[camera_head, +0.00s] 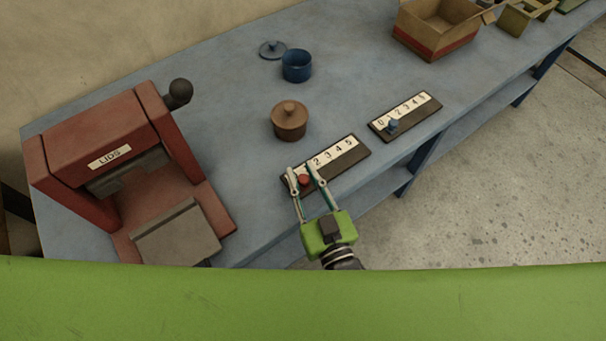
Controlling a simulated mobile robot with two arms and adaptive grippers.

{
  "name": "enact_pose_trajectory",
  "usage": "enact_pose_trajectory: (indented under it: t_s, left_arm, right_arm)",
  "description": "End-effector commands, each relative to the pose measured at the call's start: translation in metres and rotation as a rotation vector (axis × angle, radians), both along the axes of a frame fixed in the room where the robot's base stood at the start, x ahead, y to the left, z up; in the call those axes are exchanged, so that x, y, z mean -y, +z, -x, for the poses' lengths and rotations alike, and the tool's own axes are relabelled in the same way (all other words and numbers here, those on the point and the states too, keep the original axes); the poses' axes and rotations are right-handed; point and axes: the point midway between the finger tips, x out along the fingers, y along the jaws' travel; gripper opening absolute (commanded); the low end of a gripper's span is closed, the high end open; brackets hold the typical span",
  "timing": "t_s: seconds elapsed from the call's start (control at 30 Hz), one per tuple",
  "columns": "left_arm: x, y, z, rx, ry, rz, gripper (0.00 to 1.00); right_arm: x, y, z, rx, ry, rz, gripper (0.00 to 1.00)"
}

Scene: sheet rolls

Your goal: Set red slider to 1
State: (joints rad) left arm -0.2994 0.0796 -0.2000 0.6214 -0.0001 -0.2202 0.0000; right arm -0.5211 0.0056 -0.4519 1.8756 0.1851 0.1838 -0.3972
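The red slider is a small round red knob (304,180) at the low, left end of a dark slider panel (347,161) with a white number strip. The digits 2 to 5 show on the strip; the marks beside the knob are largely hidden by my fingers, so its exact setting cannot be read. My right gripper (304,174) reaches in from the front, with its two thin fingers apart, one on each side of the knob. The fingers look open, with a small gap beside the knob. My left gripper is not in view.
A second panel (421,116) with a blue knob (393,125) lies to the right. A brown lidded pot (289,121) stands just behind. A blue pot (296,66), blue lid (272,49), red LIDS machine (100,160) and cardboard box (437,30) share the blue bench (225,80).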

Motion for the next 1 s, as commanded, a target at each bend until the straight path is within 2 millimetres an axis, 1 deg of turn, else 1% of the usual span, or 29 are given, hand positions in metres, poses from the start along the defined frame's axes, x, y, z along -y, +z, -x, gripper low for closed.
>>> enact_pose_trajectory:
  t_s: [0.03,0.07,0.27,0.5,0.73,0.77,0.8,0.83,1.0]
  left_arm:
    - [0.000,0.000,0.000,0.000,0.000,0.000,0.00]
    - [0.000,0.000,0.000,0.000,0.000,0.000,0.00]
    - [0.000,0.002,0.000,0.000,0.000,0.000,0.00]
    - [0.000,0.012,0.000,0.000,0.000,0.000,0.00]
    - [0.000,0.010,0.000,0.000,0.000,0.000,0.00]
    - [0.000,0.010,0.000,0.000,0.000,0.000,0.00]
    - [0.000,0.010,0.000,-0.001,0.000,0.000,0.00]
    - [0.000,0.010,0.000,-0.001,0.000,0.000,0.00]
    - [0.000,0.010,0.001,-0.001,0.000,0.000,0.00]
  right_arm:
    - [0.000,0.000,0.000,0.000,0.000,0.000,0.06]
    - [0.000,0.000,0.000,0.000,0.000,0.000,0.00]
    - [0.002,0.001,-0.001,0.000,0.000,0.001,0.00]
    - [0.025,0.002,-0.019,0.002,0.001,0.002,0.00]
    - [0.026,0.000,-0.019,0.001,0.000,-0.001,0.00]
    - [0.026,0.000,-0.019,0.001,0.000,-0.001,0.18]
    - [0.026,0.000,-0.019,0.001,0.000,-0.001,0.29]
    - [0.026,0.000,-0.019,0.001,0.000,-0.001,0.34]
    - [0.026,0.000,-0.019,0.001,0.000,-0.001,0.34]
